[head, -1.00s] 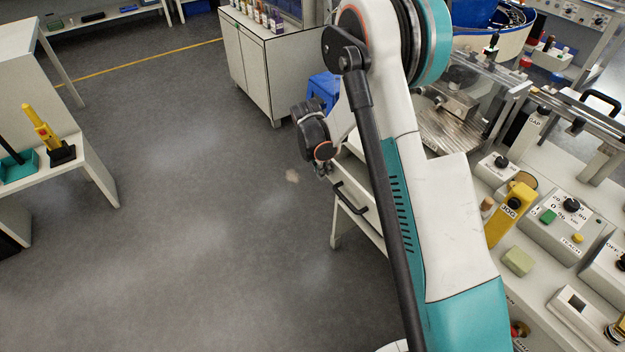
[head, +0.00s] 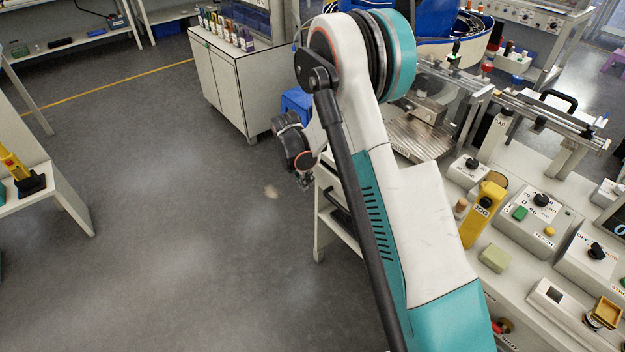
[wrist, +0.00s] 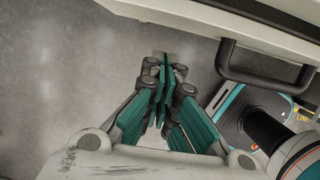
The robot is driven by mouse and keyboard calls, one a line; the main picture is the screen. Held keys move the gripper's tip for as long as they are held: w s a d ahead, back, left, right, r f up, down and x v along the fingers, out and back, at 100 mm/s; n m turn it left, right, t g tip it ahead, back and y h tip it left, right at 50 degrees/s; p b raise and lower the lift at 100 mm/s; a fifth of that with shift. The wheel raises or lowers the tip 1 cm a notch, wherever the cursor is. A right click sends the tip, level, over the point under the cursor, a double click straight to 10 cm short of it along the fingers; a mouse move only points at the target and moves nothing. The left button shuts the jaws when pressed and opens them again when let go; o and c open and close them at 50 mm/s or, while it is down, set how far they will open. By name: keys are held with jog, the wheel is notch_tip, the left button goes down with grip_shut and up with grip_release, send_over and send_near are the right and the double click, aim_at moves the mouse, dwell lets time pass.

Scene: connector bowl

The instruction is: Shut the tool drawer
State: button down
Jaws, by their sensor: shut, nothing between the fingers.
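The tool drawer is under the bench at centre in the head view, its pale front mostly hidden behind my arm. Its black handle (head: 339,206) shows just left of the arm. In the wrist view, the pale drawer front (wrist: 190,17) crosses the top, with the dark handle (wrist: 262,66) at upper right. How far the drawer stands out is hard to tell. My gripper (head: 306,184) is left of and above the handle in the head view. In the wrist view my gripper (wrist: 164,62) is shut and empty, its tips left of the handle and visibly apart from it.
The bench top at right carries a yellow JOG unit (head: 484,214), a control box (head: 538,222) and a pale green block (head: 495,258). A white cabinet (head: 232,88) with bottles and a blue bin (head: 296,103) stand behind. The floor (head: 180,230) at left is clear.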

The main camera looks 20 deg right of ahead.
aim_at(326, 190)
jog(key=a+p+v, duration=0.1)
jog(key=p+v, duration=0.3)
jog(key=v, duration=0.6)
jog(key=s+a+f+m+h+p, duration=0.1)
jog(key=s+a+f+m+h, duration=0.15)
jog(key=s+a, duration=0.35)
jog(key=d+f+b, duration=0.5)
jog(key=d+f, duration=0.3)
jog(key=d, duration=0.1)
jog(key=shift+d, duration=0.1)
jog(key=d, duration=0.2)
jog(key=w+d, duration=0.1)
jog(key=d, duration=0.1)
jog(key=shift+w+d, duration=0.25)
jog(key=shift+d, duration=0.1)
